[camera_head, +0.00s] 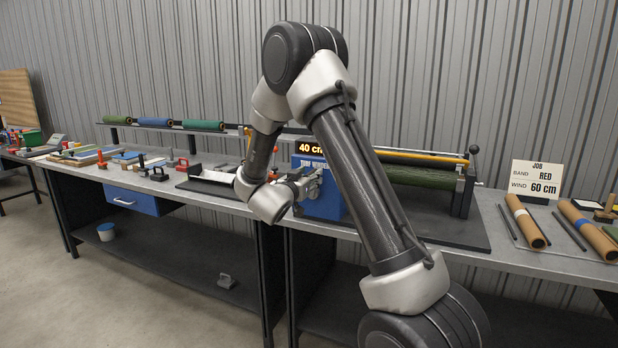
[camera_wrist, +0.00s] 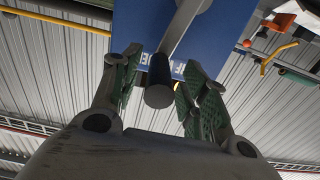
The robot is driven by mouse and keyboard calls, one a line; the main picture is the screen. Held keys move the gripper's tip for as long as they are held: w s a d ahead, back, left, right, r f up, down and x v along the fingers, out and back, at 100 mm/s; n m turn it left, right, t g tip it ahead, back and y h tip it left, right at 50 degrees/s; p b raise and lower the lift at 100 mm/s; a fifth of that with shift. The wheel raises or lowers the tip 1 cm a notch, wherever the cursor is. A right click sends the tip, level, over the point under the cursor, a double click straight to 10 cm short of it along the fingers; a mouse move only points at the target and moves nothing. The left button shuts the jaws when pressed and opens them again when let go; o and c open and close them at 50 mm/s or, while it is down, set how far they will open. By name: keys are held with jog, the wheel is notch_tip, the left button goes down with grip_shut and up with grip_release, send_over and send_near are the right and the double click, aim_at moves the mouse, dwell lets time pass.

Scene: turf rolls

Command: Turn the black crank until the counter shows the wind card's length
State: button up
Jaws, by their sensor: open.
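The counter (camera_head: 311,148) on top of the blue winder box (camera_head: 322,203) reads 40 cm. The white job card (camera_head: 536,181) at the right reads band RED, wind 60 cm. In the wrist view, the black crank handle (camera_wrist: 159,80) on its grey crank arm (camera_wrist: 184,28) points toward the camera, in front of the blue box. My gripper (camera_wrist: 160,70) is open, with one green-padded finger on each side of the handle. Gaps show between handle and pads. In the head view my gripper (camera_head: 308,182) is at the box front, and my arm hides the crank.
A green turf roll (camera_head: 425,178) lies in the winder under a yellow bar (camera_head: 415,157). Brown tubes (camera_head: 525,222) lie on the bench at the right. Stamps, trays and more rolls (camera_head: 154,123) fill the left bench. My arm crosses the front of the winder.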

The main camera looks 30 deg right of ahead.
jog(key=shift+w+d, duration=0.15)
jog(key=shift+d, duration=0.15)
grip_shut()
jog(key=shift+d, duration=0.1)
